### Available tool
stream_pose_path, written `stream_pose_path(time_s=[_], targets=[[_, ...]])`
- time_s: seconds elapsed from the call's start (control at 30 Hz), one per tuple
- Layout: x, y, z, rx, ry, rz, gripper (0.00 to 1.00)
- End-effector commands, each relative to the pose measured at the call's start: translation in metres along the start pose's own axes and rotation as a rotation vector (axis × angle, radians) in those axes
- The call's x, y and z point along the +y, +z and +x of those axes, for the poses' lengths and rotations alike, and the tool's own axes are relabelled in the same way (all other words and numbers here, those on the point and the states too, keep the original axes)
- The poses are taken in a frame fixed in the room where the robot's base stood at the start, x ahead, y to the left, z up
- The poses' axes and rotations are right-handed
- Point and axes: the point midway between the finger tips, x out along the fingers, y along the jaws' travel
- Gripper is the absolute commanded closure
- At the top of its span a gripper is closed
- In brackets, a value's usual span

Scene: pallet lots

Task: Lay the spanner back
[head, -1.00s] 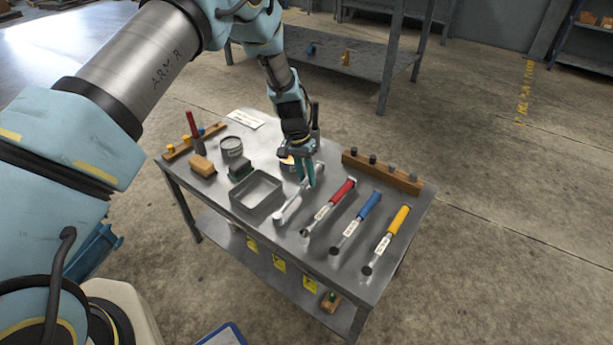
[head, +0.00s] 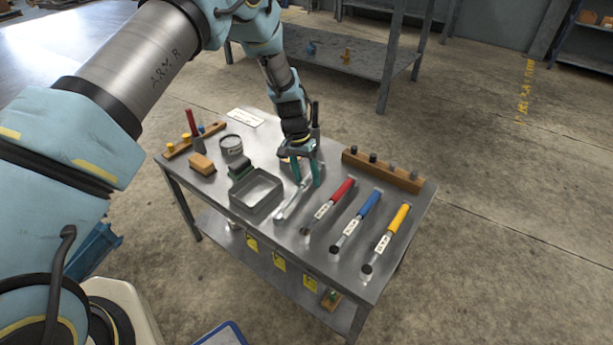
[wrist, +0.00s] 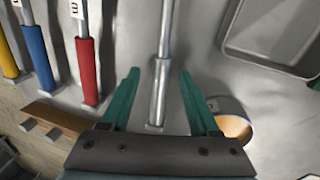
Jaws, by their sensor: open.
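The plain grey metal spanner (head: 287,210) lies on the steel table between the shallow metal tray (head: 236,203) and the red-handled tool (head: 340,190). My gripper (head: 306,181) is low over the handle end of the spanner, with its teal fingers spread apart. In the wrist view the spanner's handle (wrist: 159,92) runs between the two open fingers (wrist: 160,77), with a gap visible on each side. Part of the handle is hidden behind the fingers in the head view.
Blue-handled (head: 368,205) and yellow-handled (head: 398,219) tools lie to the right. A wooden block with pegs (head: 382,171) stands behind them.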

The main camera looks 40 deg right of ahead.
Motion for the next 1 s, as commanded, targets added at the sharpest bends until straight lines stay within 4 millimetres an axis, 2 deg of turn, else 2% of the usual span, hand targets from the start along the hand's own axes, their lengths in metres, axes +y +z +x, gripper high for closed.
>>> stream_pose_path(time_s=[0.27, 0.37, 0.7, 0.83, 1.0], targets=[[0.0, 0.0, -0.004, 0.0, 0.0, 0.0, 0.38], [0.0, -0.001, -0.016, 0.002, 0.0, -0.001, 0.38], [-0.001, 0.0, -0.081, 0.002, -0.001, 0.0, 0.38], [0.0, 0.0, -0.098, 0.001, 0.0, -0.001, 0.38], [0.0, 0.0, -0.107, 0.0, 0.0, 0.0, 0.38]])
